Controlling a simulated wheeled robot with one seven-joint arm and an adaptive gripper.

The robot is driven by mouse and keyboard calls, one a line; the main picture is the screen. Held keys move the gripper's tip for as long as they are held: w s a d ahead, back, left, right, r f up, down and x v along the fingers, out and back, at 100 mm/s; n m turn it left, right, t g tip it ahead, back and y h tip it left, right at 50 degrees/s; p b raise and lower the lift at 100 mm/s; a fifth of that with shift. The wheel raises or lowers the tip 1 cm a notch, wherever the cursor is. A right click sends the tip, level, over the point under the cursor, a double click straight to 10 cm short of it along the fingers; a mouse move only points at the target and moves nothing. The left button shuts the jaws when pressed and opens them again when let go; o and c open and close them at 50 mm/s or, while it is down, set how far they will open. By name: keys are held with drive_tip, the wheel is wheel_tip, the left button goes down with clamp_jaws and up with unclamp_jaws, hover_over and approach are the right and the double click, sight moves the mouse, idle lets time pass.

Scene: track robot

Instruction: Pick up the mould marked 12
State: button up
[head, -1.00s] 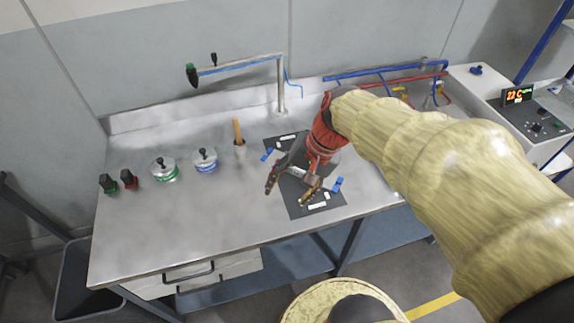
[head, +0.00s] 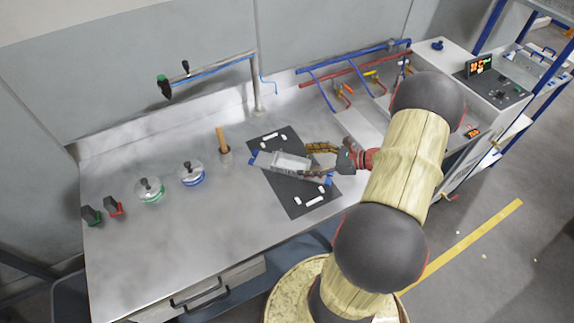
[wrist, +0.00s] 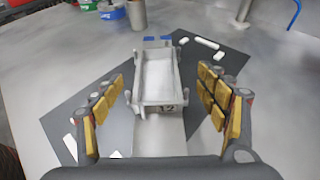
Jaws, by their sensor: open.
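Dark marking on that end looks like 12, partly blurred. My gripper (head: 309,160) comes in from the right of the mould in the head view. It is open and empty. In the wrist view, my gripper's yellow-padded fingers (wrist: 162,83) stand on either side of the mould, with gaps between them and its walls.
Several white bars (head: 317,201) lie on the mat. A cup with a wooden handle (head: 225,156), a blue-ringed pot (head: 191,174) and a green-ringed pot (head: 150,191) stand to the left.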

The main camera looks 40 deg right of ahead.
sight(291, 166)
drive_tip(key=b+x, duration=0.1)
drive_tip(key=x, duration=0.5)
drive_tip(key=shift+w+a+f+b, duration=0.1)
drive_tip(key=shift+a+f+b, duration=0.3)
drive_tip(key=shift+f, duration=0.1)
drive_tip(key=shift+c, duration=0.7)
drive_tip(key=shift+d, duration=0.1)
drive_tip(key=c, duration=1.7)
drive_tip(key=shift+r, duration=0.15)
